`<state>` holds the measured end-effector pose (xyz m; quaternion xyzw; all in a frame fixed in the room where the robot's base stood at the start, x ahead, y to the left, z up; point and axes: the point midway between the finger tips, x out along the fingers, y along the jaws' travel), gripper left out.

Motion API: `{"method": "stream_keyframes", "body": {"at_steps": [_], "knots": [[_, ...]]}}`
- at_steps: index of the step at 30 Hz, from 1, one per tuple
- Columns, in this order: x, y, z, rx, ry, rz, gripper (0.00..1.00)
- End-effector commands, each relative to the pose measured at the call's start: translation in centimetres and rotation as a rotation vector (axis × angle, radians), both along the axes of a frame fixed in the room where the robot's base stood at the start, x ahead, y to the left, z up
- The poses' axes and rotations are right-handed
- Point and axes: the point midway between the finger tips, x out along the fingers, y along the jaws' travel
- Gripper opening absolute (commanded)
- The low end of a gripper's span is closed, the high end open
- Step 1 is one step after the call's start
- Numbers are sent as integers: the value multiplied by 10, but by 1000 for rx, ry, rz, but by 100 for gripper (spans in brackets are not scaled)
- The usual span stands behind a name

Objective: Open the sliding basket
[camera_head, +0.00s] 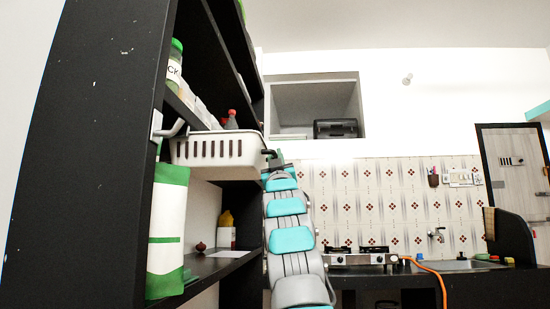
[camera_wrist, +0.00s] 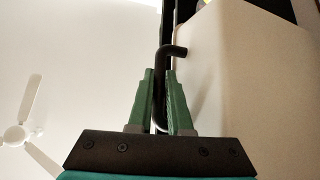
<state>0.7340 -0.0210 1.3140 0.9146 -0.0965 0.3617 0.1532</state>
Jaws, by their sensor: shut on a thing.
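In the wrist view the basket's plain pale wall (camera_wrist: 255,70) fills the right side, and the bent black handle (camera_wrist: 174,50) rises between the green fingers. My gripper (camera_wrist: 160,82) is shut on this handle. In the head view my gripper (camera_head: 278,164) is small and partly hidden at the basket's right end.
The black shelf unit (camera_head: 90,150) holds jars and bottles. A stove (camera_head: 358,257) and a sink (camera_head: 465,265) are on the counter at the right.

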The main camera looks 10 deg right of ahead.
Motion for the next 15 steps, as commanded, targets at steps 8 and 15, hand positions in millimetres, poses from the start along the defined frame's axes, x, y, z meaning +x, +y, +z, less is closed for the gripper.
{"method": "stream_keyframes", "body": {"at_steps": [8,15], "knots": [[1,0,-1,0,2,0,22],[0,0,0,0,1,0,30]]}}
